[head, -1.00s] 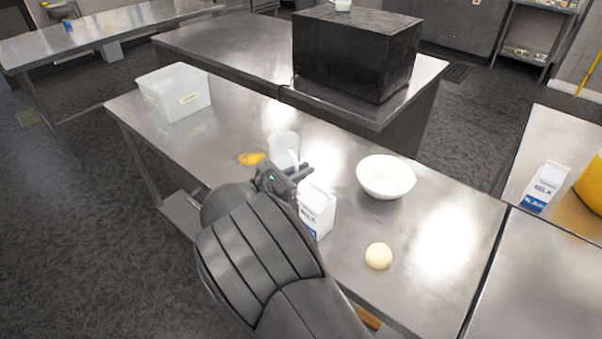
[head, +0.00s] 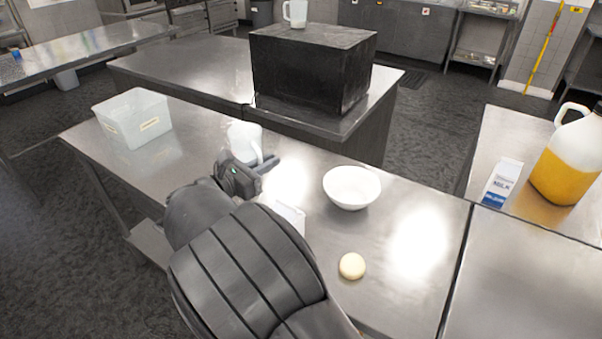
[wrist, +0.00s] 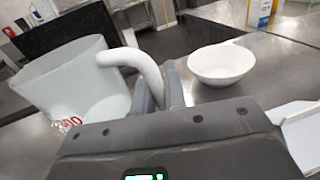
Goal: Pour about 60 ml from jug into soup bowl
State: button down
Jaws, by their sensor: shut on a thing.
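The jug (head: 243,138) is a pale translucent vessel with a white handle. In the wrist view the jug (wrist: 82,80) is at the left, with red marks low on its side. My gripper (head: 265,165) is shut on the jug's handle (wrist: 135,60) and holds the jug above the table, roughly upright. What is inside it cannot be made out. The white soup bowl (head: 351,188) stands on the steel table to the right of my gripper. The bowl (wrist: 221,64) is right of the fingers in the wrist view and looks empty.
A pale round ball (head: 352,266) lies in front of the bowl. A clear bin (head: 134,120) is at the table's left. A black box (head: 310,70) is behind. The table between jug and bowl is clear.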

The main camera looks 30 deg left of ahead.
jog(key=w+d+f+m+g+h, duration=0.1)
jog(key=d+f+m+g+h, duration=0.1)
jog(key=h, duration=0.1)
jog(key=w+d+f+m+g+h, duration=0.1)
jog(key=d+f+m+g+h, duration=0.1)
jog(key=f+m+h, duration=0.1)
jog(key=w+d+f+m+g+h, duration=0.1)
jog(key=d+f+m+g+h, duration=0.1)
jog(key=m+g+h, duration=0.1)
jog(key=shift+w+d+f+h, duration=0.15)
jog(key=shift+w+d+h, duration=0.2)
jog(key=shift+h, duration=0.35)
jog(key=shift+d+f+m+g+h, duration=0.3)
jog(key=shift+f+m+g, duration=0.15)
jog(key=shift+m+g, duration=0.15)
jog(key=shift+r, duration=0.2)
jog(key=shift+w+d+r+m+g+y, duration=0.3)
jog(key=shift+d+g+y, duration=0.4)
jog(key=shift+y, duration=1.15)
jog(key=shift+w+d+r+m+g+y, duration=0.1)
jog(key=shift+d+r+m+g+y, duration=0.25)
jog(key=shift+g+y, duration=1.05)
jog(key=shift+w+d+r+m+g+y, duration=0.15)
jog(key=shift+d+r+g+y, duration=0.35)
jog(key=shift+y, duration=1.75)
jog(key=shift+f+p, duration=0.1)
jog(key=shift+p, duration=0.2)
